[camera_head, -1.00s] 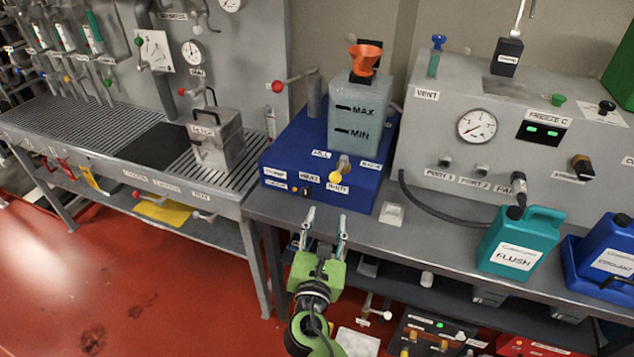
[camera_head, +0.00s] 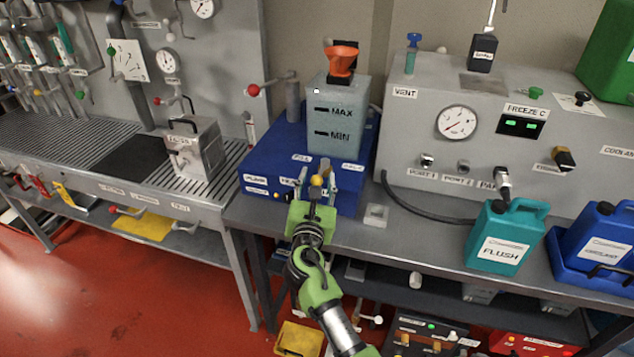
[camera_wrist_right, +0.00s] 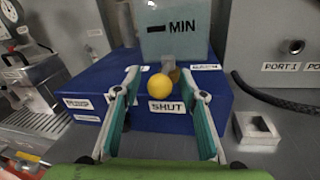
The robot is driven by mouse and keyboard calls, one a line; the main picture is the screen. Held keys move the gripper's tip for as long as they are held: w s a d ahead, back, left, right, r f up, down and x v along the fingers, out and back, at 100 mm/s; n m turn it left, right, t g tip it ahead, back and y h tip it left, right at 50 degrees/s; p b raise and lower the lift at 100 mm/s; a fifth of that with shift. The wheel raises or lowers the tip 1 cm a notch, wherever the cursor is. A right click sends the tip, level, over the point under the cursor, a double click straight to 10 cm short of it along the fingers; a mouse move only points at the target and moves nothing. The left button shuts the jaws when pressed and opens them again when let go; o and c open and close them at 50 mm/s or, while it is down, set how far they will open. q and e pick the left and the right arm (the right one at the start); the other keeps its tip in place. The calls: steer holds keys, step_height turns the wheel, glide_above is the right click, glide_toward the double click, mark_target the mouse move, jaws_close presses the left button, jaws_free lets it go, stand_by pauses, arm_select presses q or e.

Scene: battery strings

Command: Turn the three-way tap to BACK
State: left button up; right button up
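The three-way tap is on the blue box under the clear MIN/MAX tank. Its yellow ball knob (camera_head: 317,180) points out to the front, and in the wrist view the knob (camera_wrist_right: 161,86) sits just above the SHUT label (camera_wrist_right: 168,107). The BACK label (camera_wrist_right: 206,67) is right of the tap and another label (camera_wrist_right: 95,33), seemingly FILL, is to the left. My right gripper (camera_head: 315,188) is open in front of the tap. In the wrist view its two fingers (camera_wrist_right: 164,92) stand apart, one each side of the knob, with gaps showing. My left gripper is not in view.
The tank (camera_head: 337,118) with an orange funnel (camera_head: 341,60) stands on the blue box (camera_head: 262,165). A small square holder (camera_head: 376,215) sits right of it on the bench. A black hose (camera_head: 420,212) and a teal FLUSH can (camera_head: 507,238) are further right.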

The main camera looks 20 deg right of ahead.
jaws_close()
